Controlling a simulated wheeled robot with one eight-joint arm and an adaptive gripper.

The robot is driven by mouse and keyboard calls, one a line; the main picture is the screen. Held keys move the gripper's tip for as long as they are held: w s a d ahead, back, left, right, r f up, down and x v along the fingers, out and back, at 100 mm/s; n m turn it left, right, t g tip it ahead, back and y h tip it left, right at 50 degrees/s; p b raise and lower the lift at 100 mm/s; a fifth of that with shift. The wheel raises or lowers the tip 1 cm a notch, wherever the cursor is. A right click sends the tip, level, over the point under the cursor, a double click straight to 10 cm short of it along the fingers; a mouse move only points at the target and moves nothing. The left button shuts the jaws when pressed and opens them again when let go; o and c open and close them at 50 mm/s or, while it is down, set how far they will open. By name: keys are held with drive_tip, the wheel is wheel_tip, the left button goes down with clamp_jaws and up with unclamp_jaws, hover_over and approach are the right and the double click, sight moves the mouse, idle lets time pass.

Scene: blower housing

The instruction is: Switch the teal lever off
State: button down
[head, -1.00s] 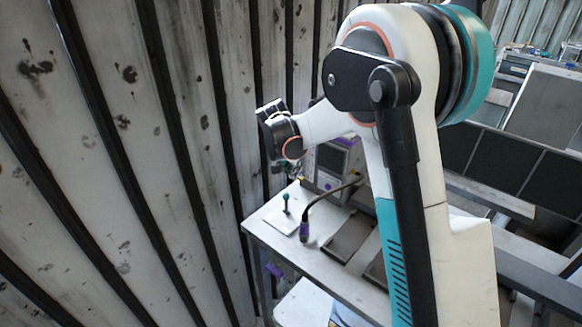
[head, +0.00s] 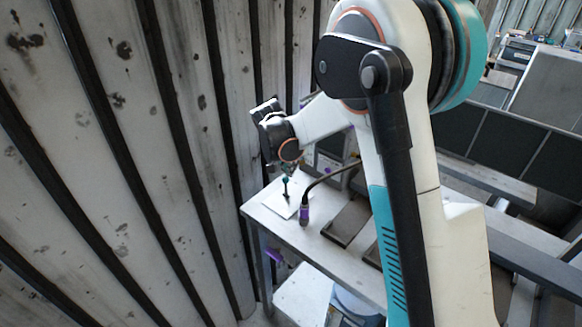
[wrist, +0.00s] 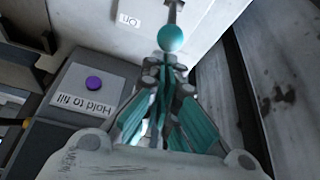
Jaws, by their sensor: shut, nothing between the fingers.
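The teal lever (head: 285,188) has a ball knob on a dark stem and stands on a white plate (head: 275,203) near the table's left end. In the wrist view the teal ball knob (wrist: 172,38) shows just beyond my fingertips, with the stem running up to the top edge. A label reading "On" (wrist: 130,21) lies left of the stem on the plate. My gripper (wrist: 166,72) is shut and empty, its tips close to the ball; contact cannot be told. In the head view my gripper (head: 287,171) points down just above the lever, partly hidden by the wrist.
A grey box marked "Hold to fill" with a purple button (wrist: 93,83) stands left in the wrist view. A black gooseneck with a purple end (head: 304,213) rises right of the lever. Dark trays (head: 347,222) lie farther right. A corrugated wall (head: 170,160) is close on the left.

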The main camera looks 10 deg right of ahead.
drive_tip(key=shift+s+a+h, duration=0.2)
drive_tip(key=shift+a+h, duration=0.1)
drive_tip(key=shift+s+a+r+b, duration=0.1)
drive_tip(key=shift+a+b, duration=0.05)
drive_tip(key=shift+b, duration=0.2)
drive_tip(key=shift+s+a+t+h+b, duration=0.7)
drive_tip(key=shift+a+h+b, duration=0.1)
drive_tip(key=shift+a, duration=0.15)
drive_tip(key=shift+s+a+t+h+b, duration=0.65)
drive_tip(key=shift+a+h, duration=0.15)
drive_tip(key=shift+a, duration=0.1)
